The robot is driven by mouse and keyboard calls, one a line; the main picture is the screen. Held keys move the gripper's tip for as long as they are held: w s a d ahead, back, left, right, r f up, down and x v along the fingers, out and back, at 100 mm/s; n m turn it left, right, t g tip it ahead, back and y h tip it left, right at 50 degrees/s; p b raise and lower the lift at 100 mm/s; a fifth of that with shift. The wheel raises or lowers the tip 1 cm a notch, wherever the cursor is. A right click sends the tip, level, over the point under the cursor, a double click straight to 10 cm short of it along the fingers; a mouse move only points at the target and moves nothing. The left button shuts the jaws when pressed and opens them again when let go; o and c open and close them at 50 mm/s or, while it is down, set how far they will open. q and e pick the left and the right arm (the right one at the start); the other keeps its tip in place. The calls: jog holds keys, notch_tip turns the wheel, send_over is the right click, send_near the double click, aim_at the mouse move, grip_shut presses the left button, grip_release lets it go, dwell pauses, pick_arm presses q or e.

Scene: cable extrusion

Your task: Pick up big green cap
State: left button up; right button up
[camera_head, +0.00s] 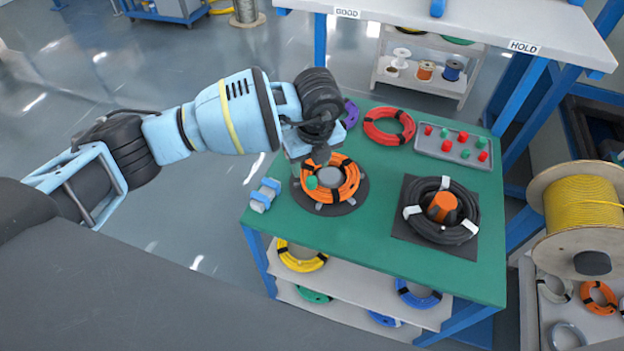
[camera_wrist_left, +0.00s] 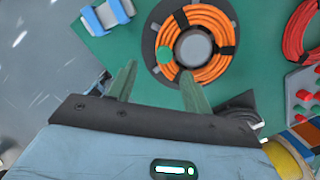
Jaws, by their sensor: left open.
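A green cap (camera_head: 311,183) sits at the left edge of the orange cable coil (camera_head: 346,188), beside the coil's grey center hub. It also shows in the left wrist view as a green round piece (camera_wrist_left: 164,55) on the orange coil (camera_wrist_left: 216,22). My left gripper (camera_head: 307,165) hangs over the far left side of the coil. In the left wrist view its two green fingers (camera_wrist_left: 158,70) are spread and empty, with the cap just beyond their tips. Smaller green caps (camera_head: 465,154) lie among red ones in a grey tray (camera_head: 424,149). My right gripper is not in view.
A red coil (camera_head: 371,131) lies behind the orange one. A blue and white block (camera_head: 264,194) is at the left edge. A yellow cable spool (camera_head: 590,205) stands at right.

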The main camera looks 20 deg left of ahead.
aim_at(312, 180)
pick_arm(q)
jog(key=shift+w+a+f, duration=0.1)
jog(key=shift+w+f, duration=0.1)
jog(key=shift+f, duration=0.95)
jog(key=shift+w+d+f, duration=0.1)
jog(key=shift+w+f, duration=0.15)
jog(key=shift+f, duration=0.9)
jog(key=shift+w+a+f, duration=0.1)
jog(key=shift+w+f, duration=0.1)
jog(key=shift+f, duration=0.95)
jog(key=c, duration=1)
